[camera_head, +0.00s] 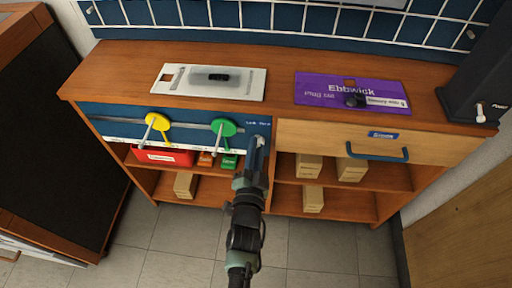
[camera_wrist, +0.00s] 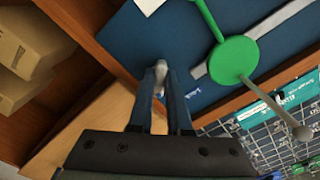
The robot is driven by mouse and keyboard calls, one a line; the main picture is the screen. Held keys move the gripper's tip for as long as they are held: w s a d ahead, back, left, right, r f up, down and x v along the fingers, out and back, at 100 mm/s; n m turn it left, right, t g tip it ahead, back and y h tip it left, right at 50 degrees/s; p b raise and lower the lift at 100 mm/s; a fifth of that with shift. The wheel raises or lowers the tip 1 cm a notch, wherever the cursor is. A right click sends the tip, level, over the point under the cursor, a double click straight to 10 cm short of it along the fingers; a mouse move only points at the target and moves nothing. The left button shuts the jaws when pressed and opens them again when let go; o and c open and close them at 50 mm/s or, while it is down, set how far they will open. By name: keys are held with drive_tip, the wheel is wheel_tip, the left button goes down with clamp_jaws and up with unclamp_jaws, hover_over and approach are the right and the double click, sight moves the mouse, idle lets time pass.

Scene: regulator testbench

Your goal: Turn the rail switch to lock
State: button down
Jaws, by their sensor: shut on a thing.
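The blue rail panel (camera_head: 185,125) runs along the left half of the bench front, with lettering near its right end that seems to read "Lock" (camera_head: 257,123). My gripper (camera_head: 258,145) reaches up to that right end. In the wrist view my gripper (camera_wrist: 160,88) has its fingers closed around a small grey switch lever (camera_wrist: 160,70) in front of the blue panel. The fingers hide most of the lever, so I cannot tell its exact position. A green disc with a rod (camera_head: 223,128) sits on the rail just left of my gripper; it also shows in the wrist view (camera_wrist: 233,60).
A yellow disc with a rod (camera_head: 157,123) is further left on the rail. A drawer with a blue handle (camera_head: 377,154) is to the right. A grey plate (camera_head: 210,82) and a purple board (camera_head: 350,90) lie on top. Boxes (camera_head: 313,198) stand on shelves below.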

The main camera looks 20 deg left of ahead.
drive_tip(key=shift+n, duration=0.4)
drive_tip(key=n+p, duration=0.4)
drive_tip(key=n, duration=1.3)
drive_tip(key=shift+d, duration=0.1)
idle(0.4)
drive_tip(key=c, duration=0.9)
unclamp_jaws()
drive_tip(key=shift+o, duration=0.2)
